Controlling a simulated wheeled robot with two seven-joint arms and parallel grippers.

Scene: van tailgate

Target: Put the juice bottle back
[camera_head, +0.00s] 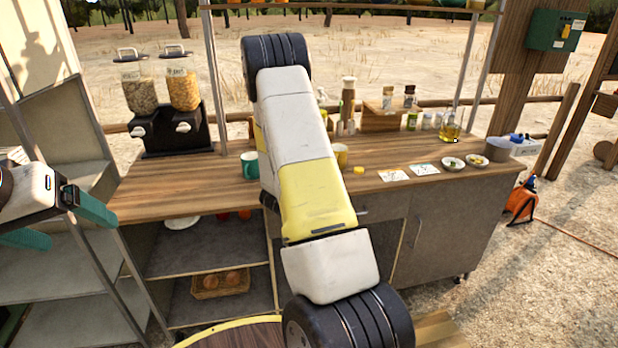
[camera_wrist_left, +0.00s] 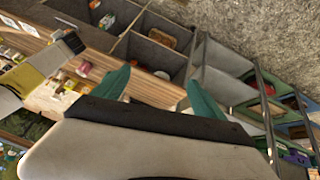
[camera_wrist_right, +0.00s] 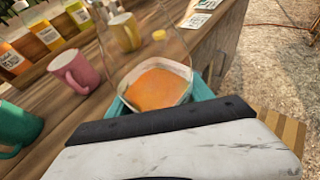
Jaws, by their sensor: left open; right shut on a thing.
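The juice bottle (camera_wrist_right: 158,80), a clear glass vessel with orange juice low in it, stands between the teal fingers of my right gripper (camera_wrist_right: 162,97) in the right wrist view. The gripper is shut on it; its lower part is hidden. It is over or on the wooden counter (camera_head: 170,185); I cannot tell whether it touches. In the head view my right arm hides this gripper and the bottle. My left gripper (camera_head: 60,222) is open and empty at the left, near the grey shelves; it also shows in the left wrist view (camera_wrist_left: 157,95).
Labelled bottles of orange, yellow and green (camera_wrist_right: 45,35) stand beyond a pink mug (camera_wrist_right: 75,72). A teal mug (camera_head: 250,165), yellow mug (camera_head: 341,155), yellow cap (camera_head: 359,170) and cards (camera_head: 393,175) are on the counter. Two dispensers (camera_head: 160,95) stand back left.

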